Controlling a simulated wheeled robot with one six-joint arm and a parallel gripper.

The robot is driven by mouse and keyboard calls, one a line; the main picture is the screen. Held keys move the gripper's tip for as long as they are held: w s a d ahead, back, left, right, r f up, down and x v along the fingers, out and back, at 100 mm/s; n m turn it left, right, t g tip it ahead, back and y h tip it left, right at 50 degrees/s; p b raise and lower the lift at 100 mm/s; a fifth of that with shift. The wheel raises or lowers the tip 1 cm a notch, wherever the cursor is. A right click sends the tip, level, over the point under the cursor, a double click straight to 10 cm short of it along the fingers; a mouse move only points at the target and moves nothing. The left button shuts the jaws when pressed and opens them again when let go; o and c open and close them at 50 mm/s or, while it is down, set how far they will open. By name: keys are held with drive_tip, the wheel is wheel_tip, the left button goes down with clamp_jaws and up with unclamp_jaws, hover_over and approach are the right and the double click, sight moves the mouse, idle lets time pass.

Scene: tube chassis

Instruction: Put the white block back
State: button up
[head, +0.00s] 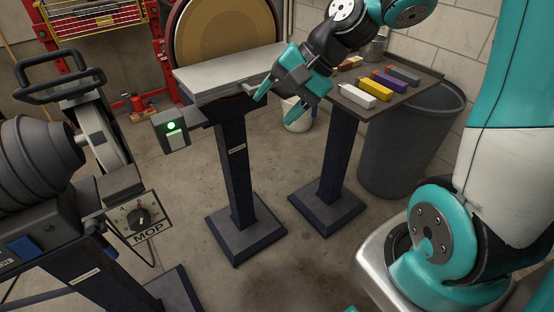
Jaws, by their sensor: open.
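The white block (358,95) lies at the near left edge of a small dark tray table (408,98) on a pedestal. Beside it in a row lie a yellow block (370,86), a purple block (389,80) and a grey block (404,75). My gripper (277,106) is open and empty, to the left of the tray table. Its teal fingers hang in front of the right end of the grey bench plate. The white block is apart from the gripper.
A disc sander (222,35) with a grey plate (228,76) stands at centre. A green-lit switch box (172,128) is at its left. A polishing machine with a MOP dial (142,218) fills the left. A dark bin (405,150) stands behind the tray table. Floor between pedestals is clear.

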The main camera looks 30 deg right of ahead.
drive_tip(key=s+a+r+n+g+h, duration=0.1)
drive_tip(key=s+a+n, duration=0.4)
drive_tip(key=s+n, duration=0.2)
drive_tip(key=s+a+r+n+g+h, duration=0.1)
drive_tip(key=s+a+r+n+g, duration=0.1)
drive_tip(key=s+a+n, duration=0.3)
drive_tip(key=s+n, duration=0.3)
drive_tip(key=s, duration=0.1)
drive_tip(key=shift+g+h, duration=0.3)
drive_tip(key=shift+h, duration=0.1)
drive_tip(key=shift+a, duration=0.1)
idle(0.6)
